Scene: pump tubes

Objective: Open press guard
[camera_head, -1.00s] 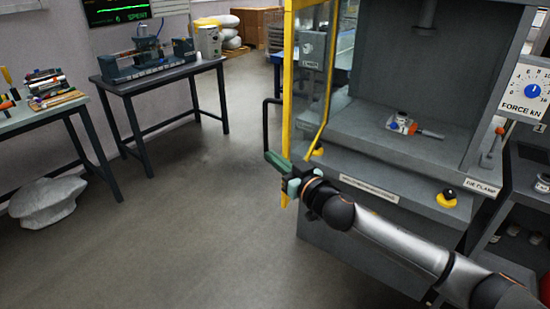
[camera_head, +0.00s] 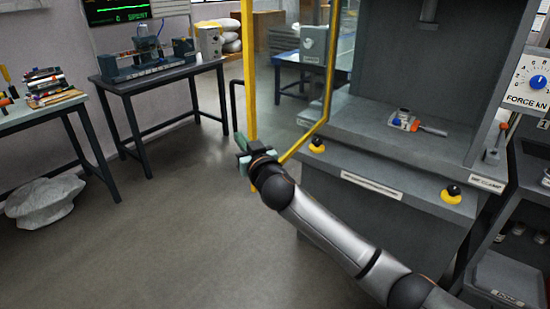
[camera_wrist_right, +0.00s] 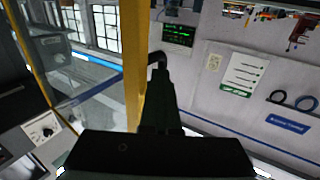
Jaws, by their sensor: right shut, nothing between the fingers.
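The press guard (camera_head: 250,75) is a clear panel in a yellow frame. It stands swung out from the front of the grey press (camera_head: 405,60), and the press opening is exposed. A black bar handle (camera_head: 233,105) is on the guard's outer edge. My right gripper (camera_head: 240,147) is shut at the lower part of the handle, against or very near the guard's edge; exact contact is hidden. In the right wrist view the shut fingers (camera_wrist_right: 160,105) lie beside the yellow post (camera_wrist_right: 132,65), with the handle's bent end (camera_wrist_right: 157,58) just beyond. My left gripper is not in view.
A small tool with an orange handle (camera_head: 432,130) lies on the press bed. Two black-knobbed yellow buttons (camera_head: 317,144) (camera_head: 451,194) sit on its front. A bench with a machine (camera_head: 150,70) stands at back left.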

